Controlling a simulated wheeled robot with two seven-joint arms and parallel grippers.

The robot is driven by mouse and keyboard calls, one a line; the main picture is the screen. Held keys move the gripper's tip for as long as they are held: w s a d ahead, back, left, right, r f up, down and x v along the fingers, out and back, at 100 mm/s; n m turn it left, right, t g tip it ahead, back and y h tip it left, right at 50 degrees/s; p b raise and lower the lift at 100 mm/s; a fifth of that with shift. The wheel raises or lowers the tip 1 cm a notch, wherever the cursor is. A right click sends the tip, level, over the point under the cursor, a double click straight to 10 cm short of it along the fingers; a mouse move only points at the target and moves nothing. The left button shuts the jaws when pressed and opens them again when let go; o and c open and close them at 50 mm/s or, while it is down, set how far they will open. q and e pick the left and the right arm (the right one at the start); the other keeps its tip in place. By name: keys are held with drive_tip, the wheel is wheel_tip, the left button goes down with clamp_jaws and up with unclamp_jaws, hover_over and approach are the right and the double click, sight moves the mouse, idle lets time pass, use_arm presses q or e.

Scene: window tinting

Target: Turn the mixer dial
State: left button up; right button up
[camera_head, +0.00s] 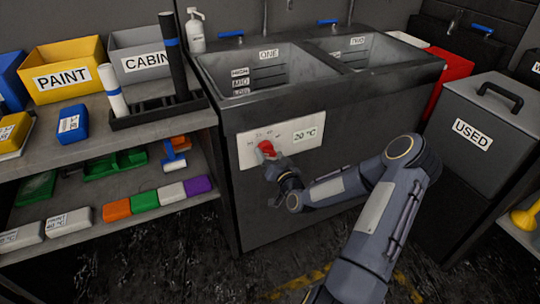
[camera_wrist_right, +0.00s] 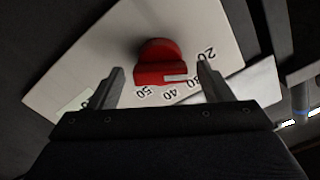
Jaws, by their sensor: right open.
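The mixer dial (camera_head: 266,148) is a red knob on a white panel (camera_head: 246,153) on the front of the dark sink cabinet. In the right wrist view the dial (camera_wrist_right: 160,62) sits on the panel (camera_wrist_right: 90,50), with numbers such as 20, 40 and 50 printed around it. My right gripper (camera_head: 272,160) is at the dial in the head view. In the wrist view its two fingers (camera_wrist_right: 160,80) are open, one to each side of the dial, with gaps between them and it. A label to the right of the dial reads 20 °C (camera_head: 305,134). My left gripper is not in view.
Above the panel is a double sink (camera_head: 262,72). To the left is a shelf (camera_head: 190,118) with labelled bins, rollers and coloured blocks. A grey lidded bin marked USED (camera_head: 480,110) stands at the right, near a red container (camera_head: 452,72).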

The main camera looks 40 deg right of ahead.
drive_tip(key=shift+w, duration=0.4)
drive_tip(key=c, duration=1)
drive_tip(key=shift+m+b, duration=0.3)
drive_tip(key=shift+m, duration=0.1)
drive_tip(key=m+b, duration=0.1)
drive_tip(key=m, duration=0.1)
drive_tip(key=shift+d+m, duration=0.1)
drive_tip(key=shift+m, duration=0.3)
drive_tip(key=shift+m+b, duration=0.55)
drive_tip(key=shift+m, duration=1.45)
